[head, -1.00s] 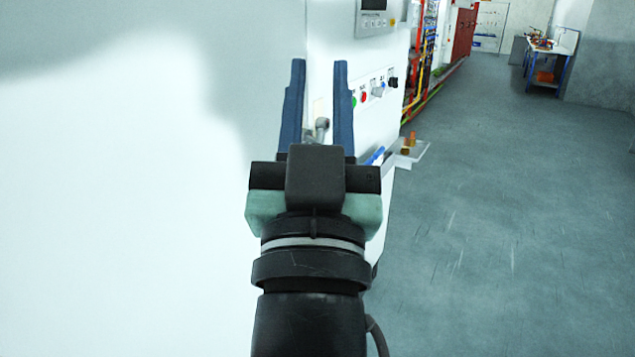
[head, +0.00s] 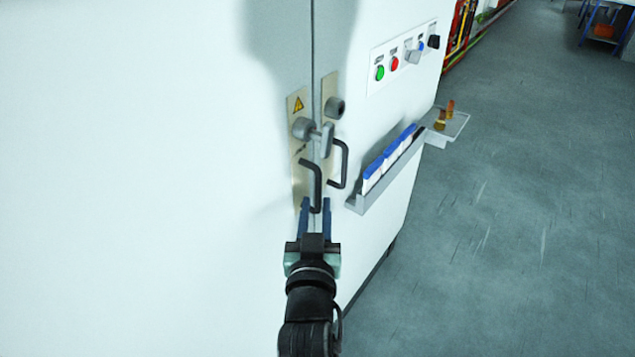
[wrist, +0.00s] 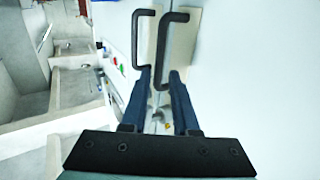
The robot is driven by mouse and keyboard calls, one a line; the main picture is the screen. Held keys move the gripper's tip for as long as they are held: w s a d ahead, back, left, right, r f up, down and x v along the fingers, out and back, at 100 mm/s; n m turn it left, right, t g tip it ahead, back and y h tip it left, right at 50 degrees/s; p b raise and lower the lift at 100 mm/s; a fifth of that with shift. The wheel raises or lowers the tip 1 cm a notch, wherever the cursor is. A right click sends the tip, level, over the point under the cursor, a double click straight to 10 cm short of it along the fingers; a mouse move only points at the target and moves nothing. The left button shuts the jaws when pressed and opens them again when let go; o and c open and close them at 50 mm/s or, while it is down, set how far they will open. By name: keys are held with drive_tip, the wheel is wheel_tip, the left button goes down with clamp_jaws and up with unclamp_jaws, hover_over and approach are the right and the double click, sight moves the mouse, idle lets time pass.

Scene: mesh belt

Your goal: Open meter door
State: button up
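A tall white cabinet (head: 180,150) shows two doors meeting at a vertical seam. The left door's black bar handle (head: 317,185) is on a plate with a yellow warning triangle; it also shows in the wrist view (wrist: 162,60). The other black handle (head: 343,160) is just right of the seam. A grey knob with a lever (head: 308,129) is above the left handle. My gripper (head: 315,203) is open at the left handle's lower end. In the wrist view the handle's near end lies between the spread fingers (wrist: 160,75); contact cannot be told.
A panel with green and red buttons (head: 402,56) is on the cabinet's right part. Below it a rack (head: 357,205) with blue-topped items and a small tray (head: 446,130) stick out. Grey floor (head: 530,190) is open to the right.

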sight(318, 191)
drive_tip(key=shift+w+d+p, duration=0.15)
drive_tip(key=shift+w+p, duration=0.25)
drive_tip(key=shift+w, duration=2.55)
drive_tip(key=shift+c, duration=0.2)
clamp_jaws()
